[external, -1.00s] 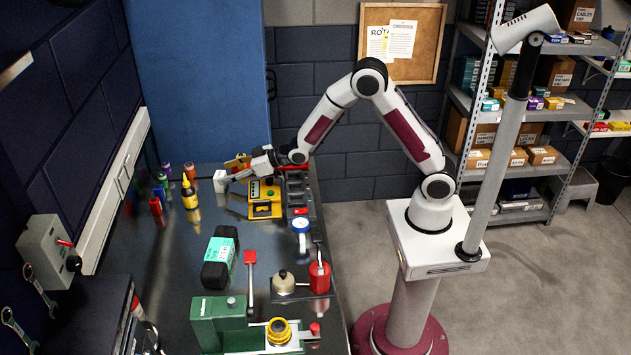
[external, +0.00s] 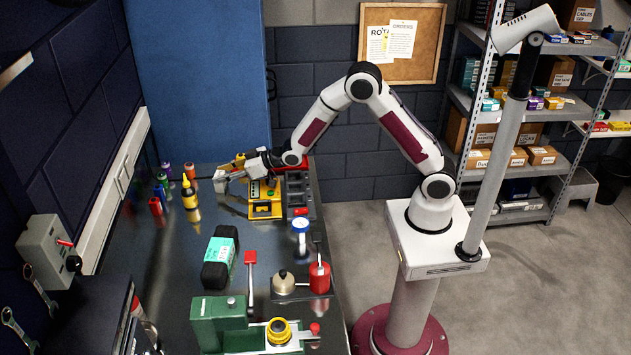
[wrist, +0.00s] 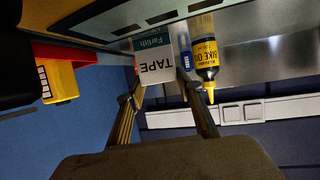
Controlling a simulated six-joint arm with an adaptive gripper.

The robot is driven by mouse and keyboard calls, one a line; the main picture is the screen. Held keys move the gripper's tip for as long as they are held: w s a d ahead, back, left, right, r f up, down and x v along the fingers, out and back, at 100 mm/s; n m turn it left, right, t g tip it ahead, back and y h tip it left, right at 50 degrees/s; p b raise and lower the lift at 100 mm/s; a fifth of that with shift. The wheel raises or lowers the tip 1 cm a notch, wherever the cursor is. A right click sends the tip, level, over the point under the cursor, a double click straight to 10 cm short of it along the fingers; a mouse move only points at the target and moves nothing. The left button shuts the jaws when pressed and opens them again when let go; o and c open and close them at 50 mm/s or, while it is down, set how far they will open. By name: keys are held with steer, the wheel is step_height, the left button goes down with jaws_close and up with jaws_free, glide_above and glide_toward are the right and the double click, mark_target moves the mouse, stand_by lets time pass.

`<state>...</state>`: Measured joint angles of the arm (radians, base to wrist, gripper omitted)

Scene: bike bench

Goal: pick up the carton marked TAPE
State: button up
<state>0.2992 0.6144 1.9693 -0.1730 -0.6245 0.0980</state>
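The carton marked TAPE (wrist: 157,62) is a small white box with a teal band, upside down in the wrist view. It stands on the dark bench, and in the external view my gripper (external: 224,179) largely hides it. In the wrist view the two fingers of my gripper (wrist: 162,82) are spread, one on each side of the carton's near end. I cannot tell whether either finger touches it.
A yellow bike oil bottle (wrist: 204,52) stands close beside the right finger in the wrist view; it also shows in the external view (external: 189,194). Several coloured tubes (external: 156,206) stand beyond it. A yellow-and-black device (external: 265,201) sits below my wrist.

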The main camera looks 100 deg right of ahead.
steer(key=shift+c, duration=0.4)
step_height(320, 180, up, 10)
stand_by(0.7)
